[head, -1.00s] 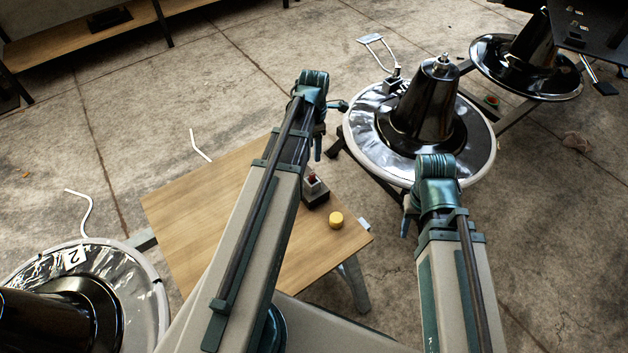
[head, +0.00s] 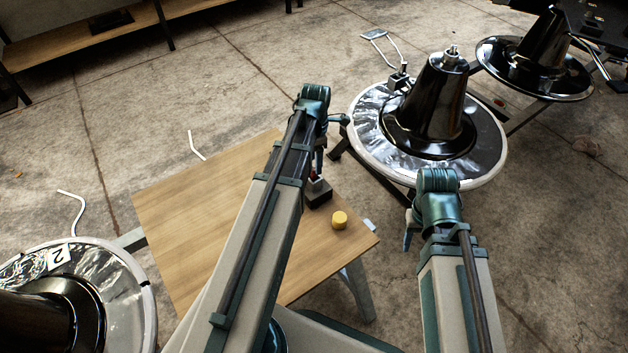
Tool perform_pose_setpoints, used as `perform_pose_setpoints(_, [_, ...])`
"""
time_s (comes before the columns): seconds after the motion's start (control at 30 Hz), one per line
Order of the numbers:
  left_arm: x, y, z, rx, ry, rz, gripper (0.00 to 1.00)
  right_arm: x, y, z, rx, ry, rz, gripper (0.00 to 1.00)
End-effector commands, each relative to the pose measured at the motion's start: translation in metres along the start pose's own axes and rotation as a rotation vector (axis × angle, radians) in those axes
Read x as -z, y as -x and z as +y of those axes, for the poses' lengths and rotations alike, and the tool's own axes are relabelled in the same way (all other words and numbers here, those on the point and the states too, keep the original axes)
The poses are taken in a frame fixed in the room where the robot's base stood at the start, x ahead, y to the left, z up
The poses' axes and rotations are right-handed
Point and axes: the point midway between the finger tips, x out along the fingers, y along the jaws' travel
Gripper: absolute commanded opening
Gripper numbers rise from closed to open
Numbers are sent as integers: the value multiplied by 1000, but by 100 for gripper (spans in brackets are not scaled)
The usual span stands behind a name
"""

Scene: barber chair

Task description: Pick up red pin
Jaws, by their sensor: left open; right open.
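The red pin (head: 313,177) is a small red spot at a small dark block (head: 318,194) on the wooden table, just right of my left forearm. It is partly hidden by my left gripper. My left gripper (head: 324,142) is open, with one finger pointing right and one hanging down close above the block. I cannot tell whether that finger touches the pin. My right gripper (head: 409,232) is open and empty, right of the table and mostly hidden behind its own wrist.
A yellow cylinder (head: 340,220) stands near the right corner of the wooden table (head: 190,215). A black cone on a round base (head: 430,110) stands beyond it, with another behind. A round base marked 2 (head: 120,280) is at lower left. The table's left part is clear.

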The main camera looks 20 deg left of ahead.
Motion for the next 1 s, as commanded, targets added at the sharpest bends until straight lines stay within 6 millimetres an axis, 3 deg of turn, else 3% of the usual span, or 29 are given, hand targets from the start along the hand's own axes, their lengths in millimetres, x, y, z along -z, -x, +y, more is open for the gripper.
perform_pose_setpoints(0.33, [2, -45, 4, 0, 0, 0, 60, 3, -45, -4, -4, 4, 1, 50])
perform_pose_setpoints(0.67, [2, -47, 4, 0, 0, 0, 60, 3, -46, -4, -4, 5, 1, 50])
perform_pose_setpoints(1.0, [2, -47, 4, 0, 0, 0, 0, 3, -46, -4, -4, 5, 1, 50])
